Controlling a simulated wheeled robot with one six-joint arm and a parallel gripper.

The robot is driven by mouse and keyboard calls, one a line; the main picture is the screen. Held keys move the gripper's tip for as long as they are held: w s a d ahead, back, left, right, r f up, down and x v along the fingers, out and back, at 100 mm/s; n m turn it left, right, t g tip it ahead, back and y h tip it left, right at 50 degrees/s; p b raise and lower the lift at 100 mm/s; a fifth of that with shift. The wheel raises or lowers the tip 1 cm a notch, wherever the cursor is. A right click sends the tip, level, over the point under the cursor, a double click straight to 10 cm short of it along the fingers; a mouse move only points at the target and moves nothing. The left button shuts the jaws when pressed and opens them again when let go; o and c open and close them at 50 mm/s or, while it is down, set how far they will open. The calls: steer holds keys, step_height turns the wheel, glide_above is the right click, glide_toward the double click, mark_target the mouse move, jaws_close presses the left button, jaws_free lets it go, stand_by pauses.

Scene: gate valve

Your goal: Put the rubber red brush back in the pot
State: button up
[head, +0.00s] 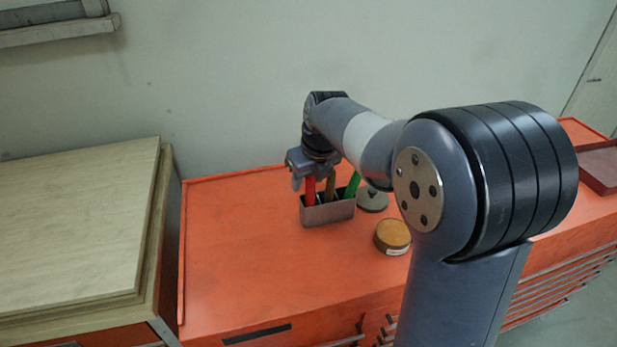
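The red brush (310,191) stands upright at the left end of the grey rectangular pot (329,214), its lower part hidden inside. An olive-brown handle (331,187) and a green handle (352,185) stand in the same pot to its right, the green one leaning right. My gripper (309,177) points down over the left end of the pot, right at the top of the red brush. The fingers overlap the brush top, and I cannot tell whether they are closed on it or apart.
The pot stands on an orange cabinet top (260,270). A dark round lid with a knob (372,201) and a round tin with an orange-brown top (392,234) are to its right. A wooden-topped unit (75,235) rises at left. The orange top left of the pot is clear.

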steer(key=v, duration=1)
steer(key=shift+r+b, duration=0.4)
steer(key=shift+b, duration=0.05)
steer(key=shift+s, duration=0.15)
